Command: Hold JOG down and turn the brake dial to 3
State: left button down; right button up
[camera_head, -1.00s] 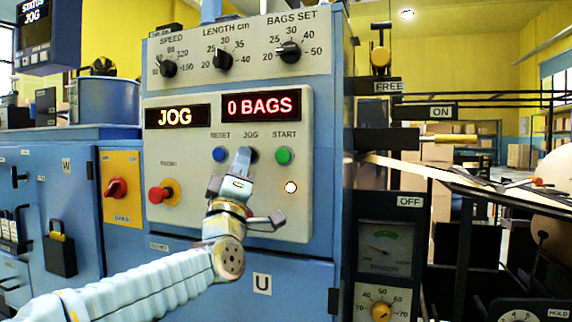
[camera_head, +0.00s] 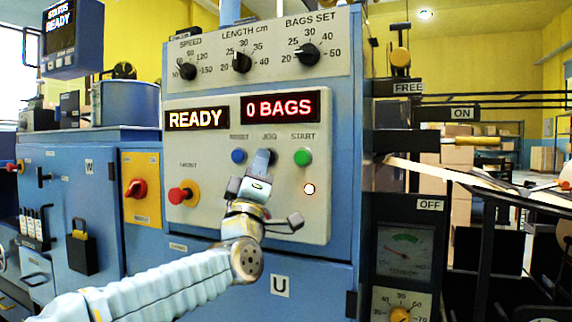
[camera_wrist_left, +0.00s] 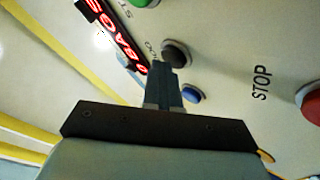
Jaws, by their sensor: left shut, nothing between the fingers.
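My left gripper (camera_head: 263,160) is shut and empty, its fingertips over the JOG button on the grey control panel (camera_head: 220,170). In the left wrist view the fingertips (camera_wrist_left: 165,70) are beside the dark JOG button (camera_wrist_left: 176,52), slightly overlapping it in the picture. I cannot tell whether they touch it. The status display (camera_head: 197,118) reads READY and the counter (camera_head: 279,107) reads 0 BAGS. No dial marked as the brake is readable now. My right gripper is not in view.
Close to JOG are the blue RESET button (camera_head: 238,156) and green START button (camera_head: 302,157). A red stop button (camera_head: 183,194) sits lower left. A gauge (camera_head: 404,248) and a yellow knob (camera_head: 400,314) are on the right. Posts and a slanted web stand further right.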

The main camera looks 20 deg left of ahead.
pick_arm(q)
jog(key=shift+s+b, duration=0.6)
jog(key=shift+s, duration=0.15)
jog(key=s+b, duration=0.3)
jog(key=s, duration=0.2)
dwell(0.5)
